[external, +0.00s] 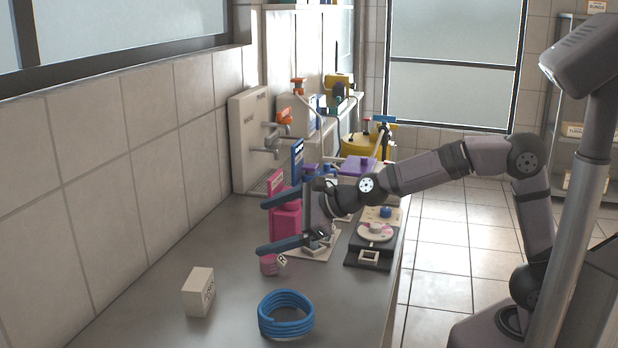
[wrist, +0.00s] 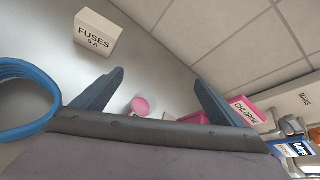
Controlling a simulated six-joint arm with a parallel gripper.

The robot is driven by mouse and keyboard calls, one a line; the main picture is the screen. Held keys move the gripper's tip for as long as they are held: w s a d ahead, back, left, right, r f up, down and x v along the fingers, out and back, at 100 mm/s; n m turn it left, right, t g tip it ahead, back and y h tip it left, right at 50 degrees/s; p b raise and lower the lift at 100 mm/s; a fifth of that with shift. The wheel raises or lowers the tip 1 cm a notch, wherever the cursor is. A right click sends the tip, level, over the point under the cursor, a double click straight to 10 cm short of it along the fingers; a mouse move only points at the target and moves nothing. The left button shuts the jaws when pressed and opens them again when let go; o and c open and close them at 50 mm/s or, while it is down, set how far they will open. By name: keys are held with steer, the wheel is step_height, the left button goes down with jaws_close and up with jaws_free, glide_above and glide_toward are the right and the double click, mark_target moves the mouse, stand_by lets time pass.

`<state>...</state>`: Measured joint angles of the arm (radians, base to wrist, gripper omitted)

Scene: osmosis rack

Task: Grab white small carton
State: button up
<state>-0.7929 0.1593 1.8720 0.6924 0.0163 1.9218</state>
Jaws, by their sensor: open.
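The small white carton (external: 198,291) stands on the grey counter at the front left in the external view. In the wrist view the carton (wrist: 95,33) shows at the upper left, with the lettering "FUSES 5 A". My gripper (external: 262,226) is open and empty above the counter, behind and to the right of the carton and apart from it. Its two fingers (wrist: 158,92) show spread in the wrist view, with the carton beyond the left finger.
A coiled blue hose (external: 286,313) lies right of the carton. A small pink container (external: 269,264) stands below my gripper. A pink chlorine container (external: 286,217) is behind it. A tiled wall (external: 100,225) bounds the counter at left. Counter around the carton is clear.

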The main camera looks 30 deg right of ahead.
mark_target(208, 284)
steer(key=s+a+f+m+b, duration=0.1)
steer(key=s+a+f+b, duration=0.1)
steer(key=a, duration=0.1)
steer(key=s+a+f+m+g+y+b, duration=0.1)
steer(key=s+a+f+b, duration=0.1)
steer(key=a, duration=0.2)
steer(key=s+a+f+m+y+b, duration=0.1)
steer(key=s+a+f+b, duration=0.1)
steer(key=a, duration=0.2)
steer(key=shift+s+a+m, duration=0.25)
steer(key=shift+m, duration=0.05)
steer(key=shift+s+a+f, duration=0.1)
steer(key=shift+s+a, duration=0.15)
steer(key=shift+a, duration=0.1)
steer(key=shift+s+p+x, duration=0.1)
steer(key=shift+p+x, duration=0.4)
steer(key=shift+x, duration=1.3)
steer(key=shift+s+p+x, duration=0.15)
steer(key=shift+p+x, duration=0.35)
steer(key=shift+x, duration=1.3)
steer(key=shift+a, duration=0.2)
steer(key=c, duration=1.2)
